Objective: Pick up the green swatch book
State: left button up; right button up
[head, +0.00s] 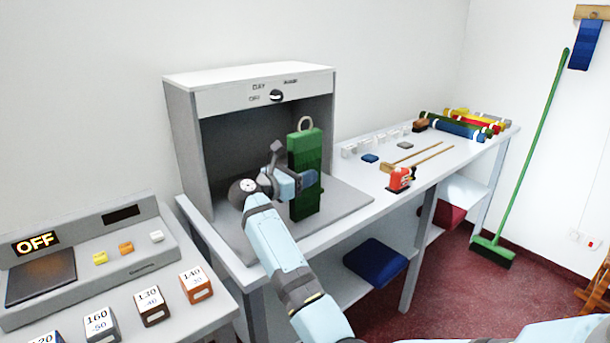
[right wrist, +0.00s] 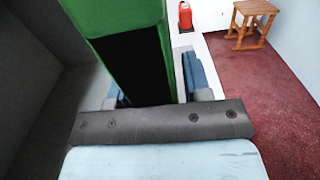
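The green swatch book (head: 306,150) is a tall, narrow green block with a pale ring at its top. It is upright at the front of the grey light booth, and its lower end looks to be at the booth floor. My right gripper (head: 300,182) is at its lower half, with the visible finger across its face. In the right wrist view the book (right wrist: 127,18), with a dark face, stands between the two blue fingers (right wrist: 152,90) and nearly fills the gap. Firm contact on both sides cannot be made out. My left gripper is out of view.
The booth (head: 190,165) encloses the book at the back and left. To the right, the counter (head: 385,198) holds a red item (head: 399,180), wooden sticks and coloured rolls (head: 455,127).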

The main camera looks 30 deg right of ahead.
jog(key=c, duration=0.7)
grip_shut()
jog(key=shift+r, duration=0.1)
